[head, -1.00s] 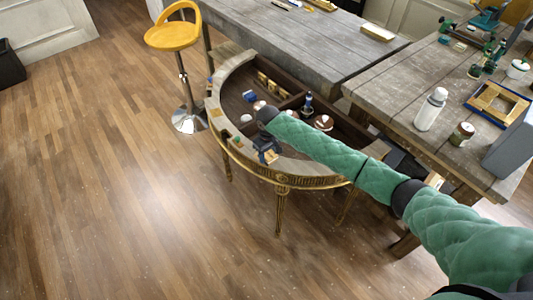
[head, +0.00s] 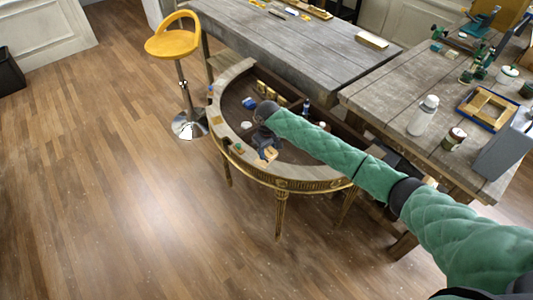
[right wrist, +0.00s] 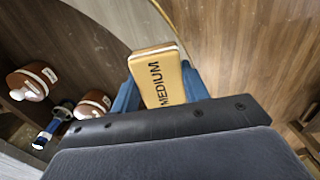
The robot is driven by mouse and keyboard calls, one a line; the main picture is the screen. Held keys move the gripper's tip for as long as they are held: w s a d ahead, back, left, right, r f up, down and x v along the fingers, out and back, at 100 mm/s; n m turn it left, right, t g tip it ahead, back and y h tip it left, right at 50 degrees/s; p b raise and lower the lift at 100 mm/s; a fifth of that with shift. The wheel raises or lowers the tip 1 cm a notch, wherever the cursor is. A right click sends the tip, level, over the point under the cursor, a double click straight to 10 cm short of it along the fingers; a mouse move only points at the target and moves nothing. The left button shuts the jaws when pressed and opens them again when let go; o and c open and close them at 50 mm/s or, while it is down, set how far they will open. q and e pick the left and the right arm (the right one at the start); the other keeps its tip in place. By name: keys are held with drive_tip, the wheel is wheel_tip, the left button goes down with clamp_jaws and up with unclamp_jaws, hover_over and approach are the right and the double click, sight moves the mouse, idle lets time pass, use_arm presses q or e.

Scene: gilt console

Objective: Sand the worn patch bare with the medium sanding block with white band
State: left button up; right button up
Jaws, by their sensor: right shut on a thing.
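The medium sanding block (right wrist: 157,77), tan with black "MEDIUM" lettering and a pale band along its far edge, sits between my right gripper's blue fingers in the right wrist view. My right gripper (head: 266,154) is shut on it at the front of the half-round gilt console (head: 311,185), over the curved top rim. The block shows small in the head view (head: 268,155). I cannot tell whether it touches the wood. The worn patch cannot be made out; the gripper and block cover part of the rim. My left gripper is not in view.
Inside the console recess are brown-and-white jars (right wrist: 33,82) and a blue-and-dark tool (right wrist: 53,125). Grey workbenches (head: 290,45) stand behind, one holding a white bottle (head: 423,115). A yellow stool (head: 172,43) stands left; the floor in front is clear.

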drive_tip(key=shift+r, duration=0.9)
